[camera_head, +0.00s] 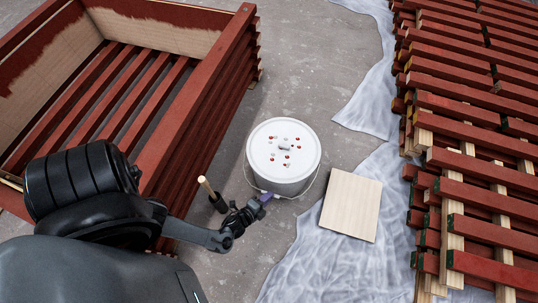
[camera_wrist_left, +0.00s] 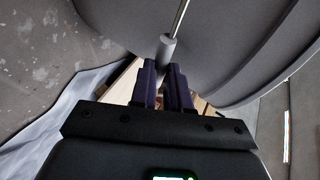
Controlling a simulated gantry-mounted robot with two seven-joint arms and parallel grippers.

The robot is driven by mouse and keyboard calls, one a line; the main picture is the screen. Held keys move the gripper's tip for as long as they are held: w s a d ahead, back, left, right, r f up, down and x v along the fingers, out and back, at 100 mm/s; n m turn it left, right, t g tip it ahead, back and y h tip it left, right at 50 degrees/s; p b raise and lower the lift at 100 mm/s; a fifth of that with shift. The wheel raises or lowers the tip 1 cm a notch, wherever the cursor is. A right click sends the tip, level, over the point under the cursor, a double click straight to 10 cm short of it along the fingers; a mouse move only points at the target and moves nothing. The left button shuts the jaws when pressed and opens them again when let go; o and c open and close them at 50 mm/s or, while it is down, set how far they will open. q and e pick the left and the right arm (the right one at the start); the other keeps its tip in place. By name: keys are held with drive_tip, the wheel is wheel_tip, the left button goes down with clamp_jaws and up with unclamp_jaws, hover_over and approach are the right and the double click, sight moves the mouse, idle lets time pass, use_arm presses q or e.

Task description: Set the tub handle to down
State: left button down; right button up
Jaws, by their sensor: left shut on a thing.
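The white tub (camera_head: 285,182) stands upright on the floor, its lid (camera_head: 280,140) on top with red spots and a small knob. The tub's thin wire handle (camera_head: 308,188) hangs round the near side, low against the wall. My left gripper (camera_head: 264,197) is at the tub's near left side. In the left wrist view, the handle's grey grip (camera_wrist_left: 166,50) sits at the tips of the purple fingers, which are shut on it; the tub's side (camera_wrist_left: 225,45) fills the view behind. The far side of the tub is hidden. My right gripper is not in view.
A red slatted crate (camera_head: 190,120) stands at the left. A dark pot (camera_head: 218,203) with a wooden stick is close beside my left gripper. A pale board (camera_head: 350,205) and plastic sheeting (camera_head: 325,265) lie right of the tub. Red battens (camera_head: 480,150) are stacked further right.

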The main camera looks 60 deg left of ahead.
use_arm(q)
drive_tip(key=shift+d, duration=0.1)
drive_tip(key=c, duration=1.4)
unclamp_jaws()
drive_tip(key=shift+s, duration=0.1)
drive_tip(key=o, duration=0.3)
drive_tip(key=shift+s+d, duration=0.1)
drive_tip(key=shift+d, duration=0.05)
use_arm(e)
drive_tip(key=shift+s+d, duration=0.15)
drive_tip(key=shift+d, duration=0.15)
use_arm(q)
drive_tip(key=p+v, duration=0.5)
drive_tip(key=v, duration=0.5)
drive_tip(key=shift+s+d, duration=0.15)
drive_tip(key=shift+s, duration=0.25)
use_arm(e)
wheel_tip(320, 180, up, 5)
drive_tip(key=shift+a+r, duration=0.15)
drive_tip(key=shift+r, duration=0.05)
use_arm(q)
drive_tip(key=shift+r, duration=0.1)
drive_tip(key=shift+c, duration=0.3)
